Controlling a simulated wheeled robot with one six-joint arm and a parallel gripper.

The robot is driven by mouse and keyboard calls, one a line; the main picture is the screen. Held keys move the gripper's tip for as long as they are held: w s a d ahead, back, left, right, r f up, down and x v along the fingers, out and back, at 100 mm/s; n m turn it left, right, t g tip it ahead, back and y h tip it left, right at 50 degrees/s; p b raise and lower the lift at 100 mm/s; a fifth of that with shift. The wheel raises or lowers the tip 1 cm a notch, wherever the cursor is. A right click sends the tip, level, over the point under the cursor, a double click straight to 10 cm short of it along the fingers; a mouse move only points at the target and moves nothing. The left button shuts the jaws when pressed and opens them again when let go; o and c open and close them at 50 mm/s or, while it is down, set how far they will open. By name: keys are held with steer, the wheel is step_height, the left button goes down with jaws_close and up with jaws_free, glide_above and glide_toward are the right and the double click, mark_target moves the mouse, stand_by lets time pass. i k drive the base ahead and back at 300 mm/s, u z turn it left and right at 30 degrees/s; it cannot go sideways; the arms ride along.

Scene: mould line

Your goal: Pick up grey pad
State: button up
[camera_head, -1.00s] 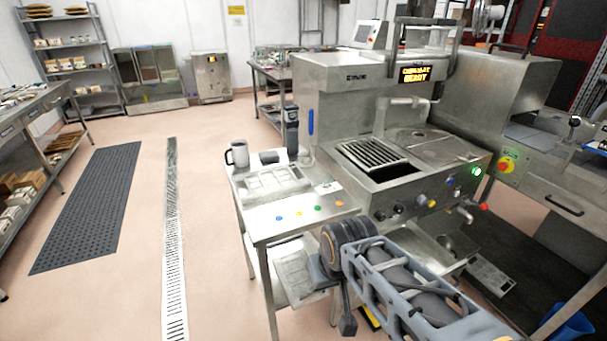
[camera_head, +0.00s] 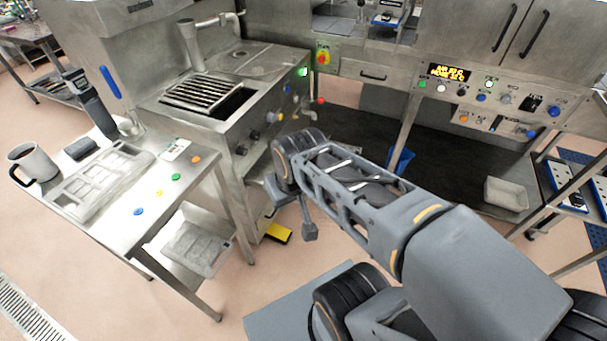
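A small dark grey pad (camera_head: 81,149) lies on the steel side table (camera_head: 128,222) at the left, behind the moulded tray and beside a grey mug. My arm reaches in from the lower right. Its far joint is right of the table, well apart from the pad. A small grey part, perhaps my gripper (camera_head: 309,231), hangs below that joint; its fingers cannot be made out. Nothing is seen held there.
The mug (camera_head: 34,165), a pale moulded tray (camera_head: 101,180), a dark upright device (camera_head: 92,105) and coloured buttons share the table top. The machine with a grate (camera_head: 204,92) stands right of it. Floor in front of the table is clear.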

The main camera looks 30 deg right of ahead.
mark_target(85, 144)
steer(key=u, duration=0.05)
steer(key=k, duration=1)
steer(key=u, duration=1.6)
steer(key=i, duration=5.75)
steer(key=z, duration=1.8)
